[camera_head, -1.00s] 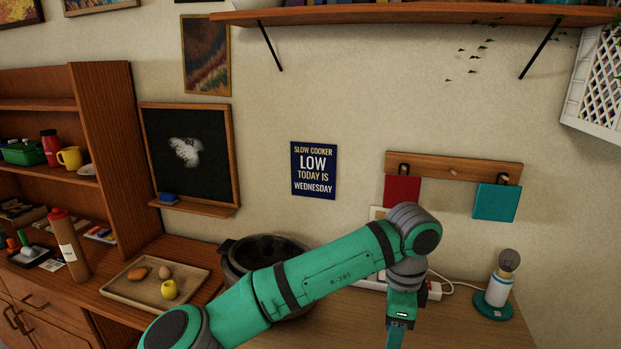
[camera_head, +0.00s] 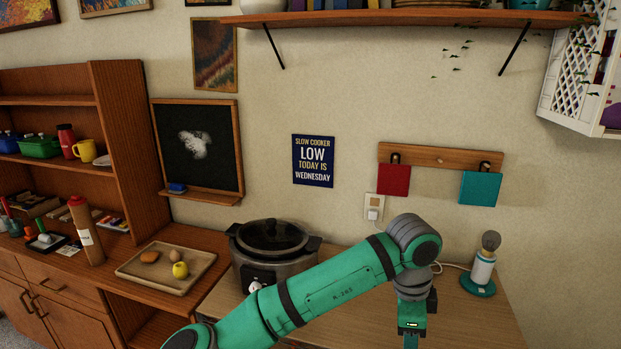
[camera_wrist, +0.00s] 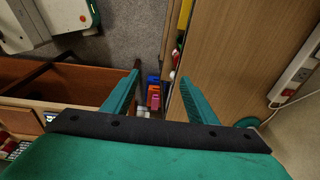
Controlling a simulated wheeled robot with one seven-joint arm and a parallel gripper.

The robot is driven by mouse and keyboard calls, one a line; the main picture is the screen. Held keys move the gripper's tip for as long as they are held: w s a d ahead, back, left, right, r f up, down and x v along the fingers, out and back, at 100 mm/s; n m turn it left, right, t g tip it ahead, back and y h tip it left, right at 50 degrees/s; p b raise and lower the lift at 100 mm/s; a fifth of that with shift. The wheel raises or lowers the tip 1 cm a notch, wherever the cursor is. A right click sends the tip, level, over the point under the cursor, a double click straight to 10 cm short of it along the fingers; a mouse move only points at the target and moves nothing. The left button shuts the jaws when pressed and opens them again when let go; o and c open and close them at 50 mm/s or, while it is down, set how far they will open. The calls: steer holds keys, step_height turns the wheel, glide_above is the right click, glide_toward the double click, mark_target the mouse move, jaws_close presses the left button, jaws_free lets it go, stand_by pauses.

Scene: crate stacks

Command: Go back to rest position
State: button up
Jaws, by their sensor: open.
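My green arm reaches across the front of the counter in the head view. My gripper (camera_wrist: 158,92) shows in the wrist view with its two green fingers spread apart and nothing between them. In the head view only the top part of the gripper shows at the lower edge, and its fingertips are cut off. It hangs above or in front of the wooden counter (camera_head: 480,325), holding nothing that I can see.
A slow cooker (camera_head: 272,250) stands behind my arm. A tray (camera_head: 140,272) with several food items lies to its left. A shelf unit (camera_head: 130,150) is at the left.

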steer(key=s+d+f+n+t+h, duration=0.2)
steer(key=d+n+h, duration=0.2)
steer(key=d+h, duration=1.05)
steer(key=s+a+f+n+t+y, duration=0.5)
steer(key=a+f+n+t, duration=0.2)
steer(key=a+f+n, duration=0.2)
steer(key=s+a+f+n+t+y, duration=0.5)
steer(key=a+f+n+t+y, duration=0.1)
steer(key=a+f+n, duration=0.35)
steer(key=s+a+y, duration=0.2)
steer(key=s+a, duration=0.6)
steer(key=s, duration=0.3)
steer(key=s+a+m+y, duration=0.1)
steer(key=s+a+y, duration=0.2)
steer(key=s+a, duration=0.5)
steer(key=s, duration=0.4)
steer(key=shift+a, duration=0.15)
